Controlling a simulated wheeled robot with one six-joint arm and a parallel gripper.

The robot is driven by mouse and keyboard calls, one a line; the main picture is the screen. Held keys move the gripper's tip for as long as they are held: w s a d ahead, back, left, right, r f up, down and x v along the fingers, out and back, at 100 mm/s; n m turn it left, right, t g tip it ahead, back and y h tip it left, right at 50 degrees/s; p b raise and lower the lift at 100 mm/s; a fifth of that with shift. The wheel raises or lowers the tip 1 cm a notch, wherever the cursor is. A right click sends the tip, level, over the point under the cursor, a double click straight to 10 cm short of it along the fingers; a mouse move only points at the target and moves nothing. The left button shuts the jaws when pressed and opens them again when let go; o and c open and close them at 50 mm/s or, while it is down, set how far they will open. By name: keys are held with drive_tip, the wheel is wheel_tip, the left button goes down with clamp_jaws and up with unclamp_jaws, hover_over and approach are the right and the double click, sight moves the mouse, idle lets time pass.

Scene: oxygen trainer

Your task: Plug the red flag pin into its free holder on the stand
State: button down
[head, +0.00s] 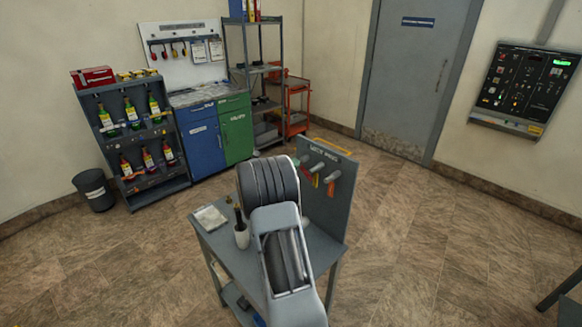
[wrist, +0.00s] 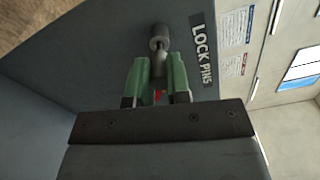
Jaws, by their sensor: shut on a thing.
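The stand's grey panel (head: 335,213), lettered LOCK PINS, rises at the back of a small table in the head view. My gripper (wrist: 158,82) shows in the wrist view, its two green fingers shut on the red flag pin. A small red patch of the flag (wrist: 158,95) shows between the fingers. A grey round holder (wrist: 158,38) is just beyond the fingertips, in line with them, against the panel. I cannot tell whether the pin's tip is inside it. In the head view my arm hides the gripper and part of the panel.
Grey pieces with coloured flags (head: 332,187) stick out of the panel near its top. A white cup (head: 241,236) with a dark object and a paper (head: 209,218) are on the table (head: 222,258), left of my arm.

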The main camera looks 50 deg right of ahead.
drive_tip(key=shift+d, duration=1.05)
drive_tip(key=c, duration=1)
unclamp_jaws()
drive_tip(key=shift+s+d, duration=0.1)
drive_tip(key=w+a+b, duration=0.1)
drive_tip(key=a+b, duration=0.1)
drive_tip(key=a, duration=1.2)
drive_tip(key=shift+b, duration=0.35)
drive_tip(key=shift+d, duration=0.1)
